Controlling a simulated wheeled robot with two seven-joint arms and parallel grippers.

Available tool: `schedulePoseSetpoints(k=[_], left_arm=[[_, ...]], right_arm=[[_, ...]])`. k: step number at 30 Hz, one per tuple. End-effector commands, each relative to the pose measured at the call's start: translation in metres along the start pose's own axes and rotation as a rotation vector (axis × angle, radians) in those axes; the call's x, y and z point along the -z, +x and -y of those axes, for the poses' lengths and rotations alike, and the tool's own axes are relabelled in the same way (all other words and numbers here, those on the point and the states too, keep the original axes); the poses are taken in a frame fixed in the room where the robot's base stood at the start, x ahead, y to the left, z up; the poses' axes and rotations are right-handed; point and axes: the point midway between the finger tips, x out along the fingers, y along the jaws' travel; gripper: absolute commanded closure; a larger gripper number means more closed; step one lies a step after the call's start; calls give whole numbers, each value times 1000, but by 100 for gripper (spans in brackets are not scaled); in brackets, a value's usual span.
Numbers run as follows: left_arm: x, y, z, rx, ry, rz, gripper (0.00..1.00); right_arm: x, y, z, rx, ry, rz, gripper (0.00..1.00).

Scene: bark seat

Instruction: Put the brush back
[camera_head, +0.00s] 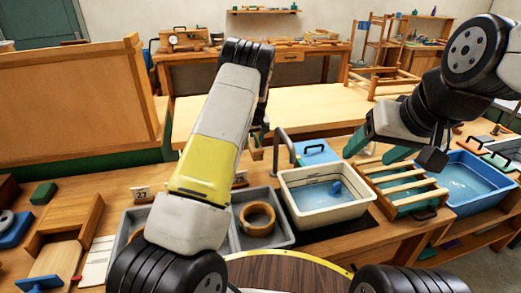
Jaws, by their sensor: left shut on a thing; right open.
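My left gripper (257,146) hangs beyond my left forearm, which hides most of it. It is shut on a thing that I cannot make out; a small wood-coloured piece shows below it. No brush can be clearly identified.
A blue basin (494,192) of water stands right of the rack. Grey bins, one with a wooden ring (258,217), stand left of the white basin. A pale table (310,104) behind is largely clear.

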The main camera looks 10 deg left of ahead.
Motion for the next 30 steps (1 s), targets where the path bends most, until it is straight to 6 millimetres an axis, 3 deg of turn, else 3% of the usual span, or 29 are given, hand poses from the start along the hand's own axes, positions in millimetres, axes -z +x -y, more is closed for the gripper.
schedulePoseSetpoints(k=[3,16,27,28,30], left_arm=[[-9,20,0,0,1,1,91],[-25,61,2,-1,1,-1,91],[-28,66,2,-1,1,-1,91],[-27,66,2,-1,1,-1,47],[-27,66,2,-1,1,0,33]], right_arm=[[0,0,0,0,0,0,34],[0,0,0,0,0,0,34],[0,0,0,0,0,0,34],[0,0,0,0,0,0,34],[0,0,0,0,0,0,34]])
